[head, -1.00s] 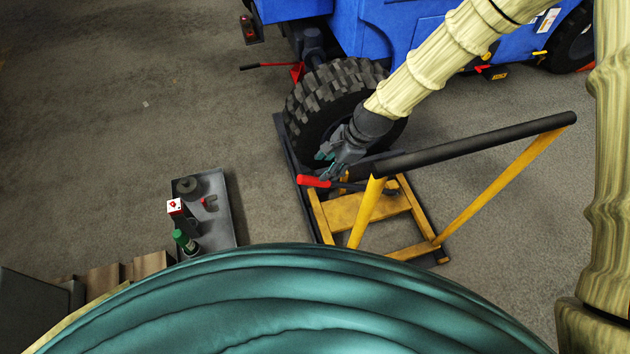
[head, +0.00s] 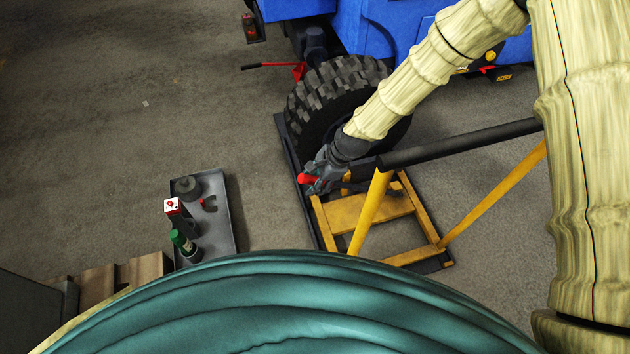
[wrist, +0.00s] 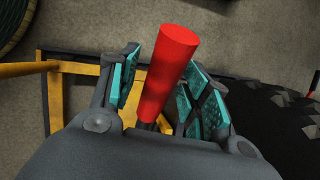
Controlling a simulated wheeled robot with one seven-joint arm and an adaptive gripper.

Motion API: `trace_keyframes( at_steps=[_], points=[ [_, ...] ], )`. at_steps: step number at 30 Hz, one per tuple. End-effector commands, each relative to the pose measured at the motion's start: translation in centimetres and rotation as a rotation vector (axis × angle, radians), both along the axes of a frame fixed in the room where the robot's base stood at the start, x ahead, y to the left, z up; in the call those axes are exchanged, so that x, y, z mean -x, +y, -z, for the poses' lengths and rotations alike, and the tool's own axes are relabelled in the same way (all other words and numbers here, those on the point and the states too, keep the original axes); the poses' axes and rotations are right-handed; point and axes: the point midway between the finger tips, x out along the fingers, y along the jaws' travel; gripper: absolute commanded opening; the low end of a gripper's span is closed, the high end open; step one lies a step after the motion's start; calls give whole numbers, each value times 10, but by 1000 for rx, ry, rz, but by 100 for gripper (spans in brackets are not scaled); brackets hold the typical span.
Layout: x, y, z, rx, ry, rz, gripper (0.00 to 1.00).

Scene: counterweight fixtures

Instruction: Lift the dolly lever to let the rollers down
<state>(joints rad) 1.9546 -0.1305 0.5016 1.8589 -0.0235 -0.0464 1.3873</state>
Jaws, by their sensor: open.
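The dolly lever has a red grip (head: 307,179) that sticks out past my gripper at the left of the yellow and black dolly frame (head: 366,211). In the wrist view the red lever grip (wrist: 169,72) stands between my open fingers. My gripper (wrist: 158,90) has teal pads on both sides of the lever, with a small gap at the left pad and the right pad close beside it. In the head view my gripper (head: 318,178) covers part of the lever. A black-treaded tire (head: 335,95) stands in the dolly; the rollers are hidden.
The dolly's black handlebar (head: 460,143) on yellow posts rises right of my gripper. A blue vehicle (head: 385,30) is behind. A grey tray (head: 222,225) with a bottle and other items lies left. A red jack with a handle (head: 270,65) is near the tire.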

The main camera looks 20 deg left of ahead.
Motion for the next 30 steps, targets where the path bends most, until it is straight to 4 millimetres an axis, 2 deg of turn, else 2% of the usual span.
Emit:
trace_keyframes(
  at_steps=[8, 15, 16, 23, 30],
  points=[
    [0, 0, 1, 0, 0, 0, 48],
    [0, 0, 1, 0, 0, 0, 4],
    [0, 0, 1, 0, 1, 0, 0],
    [0, 0, -1, -2, 2, -1, 0],
    [-2, 2, -14, -32, 24, -14, 0]
  ],
)
